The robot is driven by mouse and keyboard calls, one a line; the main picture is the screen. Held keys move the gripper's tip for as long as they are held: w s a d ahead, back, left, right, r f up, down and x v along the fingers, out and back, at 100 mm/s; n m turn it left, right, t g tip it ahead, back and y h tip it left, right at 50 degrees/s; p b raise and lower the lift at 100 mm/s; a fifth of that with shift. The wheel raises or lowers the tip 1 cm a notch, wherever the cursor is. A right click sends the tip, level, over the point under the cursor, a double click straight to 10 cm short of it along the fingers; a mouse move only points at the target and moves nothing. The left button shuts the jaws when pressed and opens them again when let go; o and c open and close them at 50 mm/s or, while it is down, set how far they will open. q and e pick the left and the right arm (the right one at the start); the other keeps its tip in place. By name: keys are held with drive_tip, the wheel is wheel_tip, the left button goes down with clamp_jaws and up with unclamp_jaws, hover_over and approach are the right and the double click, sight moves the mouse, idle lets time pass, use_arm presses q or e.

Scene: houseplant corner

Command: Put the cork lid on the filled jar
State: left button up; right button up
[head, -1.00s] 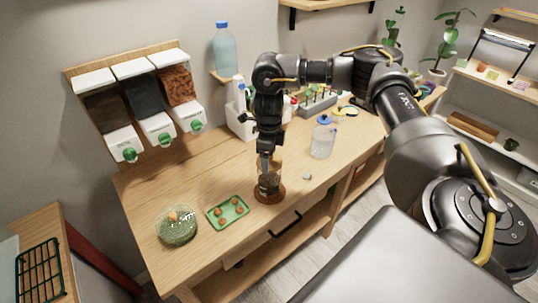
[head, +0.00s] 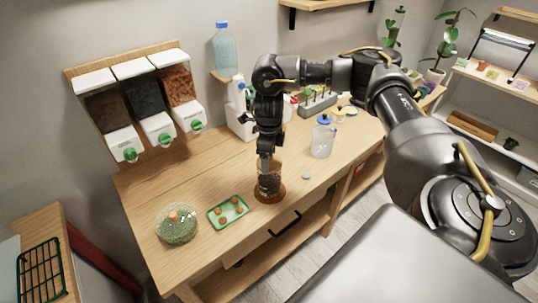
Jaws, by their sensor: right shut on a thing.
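A small clear jar (head: 270,183) with dark filling stands upright on a round brown saucer (head: 269,197) near the table's front edge. My right gripper (head: 267,163) points straight down at the jar's mouth. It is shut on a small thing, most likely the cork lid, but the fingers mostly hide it. A tan patch shows at the jar's top. I cannot tell whether the lid touches the rim. My left gripper is not in view.
A green tray (head: 229,211) with several brown balls and a round glass bowl of greenery (head: 177,225) stand to the left. The table's left middle is clear.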

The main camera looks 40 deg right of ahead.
idle(0.7)
drive_tip(key=o, duration=1)
drive_tip(key=shift+o, duration=0.2)
wheel_tip(320, 180, up, 7)
drive_tip(key=p, duration=0.8)
clamp_jaws()
idle(0.6)
